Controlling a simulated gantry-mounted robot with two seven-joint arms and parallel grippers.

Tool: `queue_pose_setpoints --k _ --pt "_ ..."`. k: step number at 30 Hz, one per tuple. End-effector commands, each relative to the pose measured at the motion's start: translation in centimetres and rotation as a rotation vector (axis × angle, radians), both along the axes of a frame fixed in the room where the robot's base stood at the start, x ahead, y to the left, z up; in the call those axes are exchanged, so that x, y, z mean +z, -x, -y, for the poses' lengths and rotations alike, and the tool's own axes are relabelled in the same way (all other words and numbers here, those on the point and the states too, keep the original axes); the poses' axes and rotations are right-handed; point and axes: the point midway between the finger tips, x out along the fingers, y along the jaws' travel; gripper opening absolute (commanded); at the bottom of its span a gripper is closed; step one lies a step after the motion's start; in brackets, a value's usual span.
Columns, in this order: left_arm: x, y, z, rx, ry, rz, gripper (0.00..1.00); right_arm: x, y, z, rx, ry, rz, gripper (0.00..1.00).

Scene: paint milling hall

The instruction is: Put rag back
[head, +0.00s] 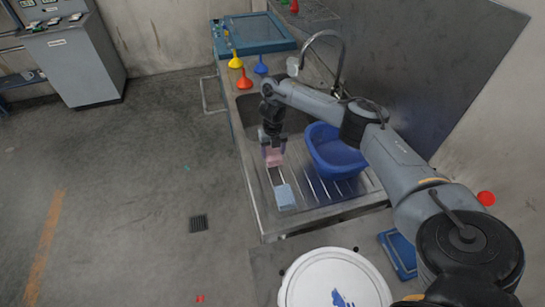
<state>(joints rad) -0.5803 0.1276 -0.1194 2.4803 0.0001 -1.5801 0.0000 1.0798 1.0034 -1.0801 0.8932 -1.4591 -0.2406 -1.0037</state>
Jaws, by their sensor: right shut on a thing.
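My right gripper (272,149) reaches down over the left part of the sink's ribbed drainboard (313,194). It is shut on a small pink rag (273,158), which shows at and just below the fingertips. I cannot tell whether the rag touches the drainboard. A light blue folded cloth-like piece (285,196) lies flat on the drainboard, a little nearer than the gripper and apart from it. My left gripper is not in view.
A blue basin (334,152) stands right of the gripper, partly behind my arm. A tap (338,60) arches over the sink. Red (244,79), yellow (235,60) and blue (261,66) funnels stand beyond. A white round lid (322,280) is in front.

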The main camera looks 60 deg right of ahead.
Motion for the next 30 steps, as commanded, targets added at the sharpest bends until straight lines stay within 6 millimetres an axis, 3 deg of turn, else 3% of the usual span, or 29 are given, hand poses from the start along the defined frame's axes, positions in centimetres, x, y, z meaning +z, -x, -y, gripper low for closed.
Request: queue_pose_setpoints --k 5,18,19,21,24,30 --pt "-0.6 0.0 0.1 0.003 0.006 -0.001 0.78 -2.3 0.0 -0.1 0.0 -0.001 -0.001 0.33" --pt "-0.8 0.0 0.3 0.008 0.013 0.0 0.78 -2.9 0.0 0.0 0.001 0.001 -0.001 0.33" --pt "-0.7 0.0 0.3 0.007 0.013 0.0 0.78 -2.8 0.0 0.0 0.001 0.0 0.0 0.7" --pt "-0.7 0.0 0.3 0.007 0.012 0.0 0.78 -2.7 0.0 0.0 0.001 0.001 -0.001 0.81" --pt "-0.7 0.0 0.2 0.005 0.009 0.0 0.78 -2.7 0.0 0.0 0.001 0.0 0.0 0.92" --pt "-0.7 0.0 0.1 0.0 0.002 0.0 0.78 -2.7 0.0 0.0 0.001 0.0 0.0 0.92"
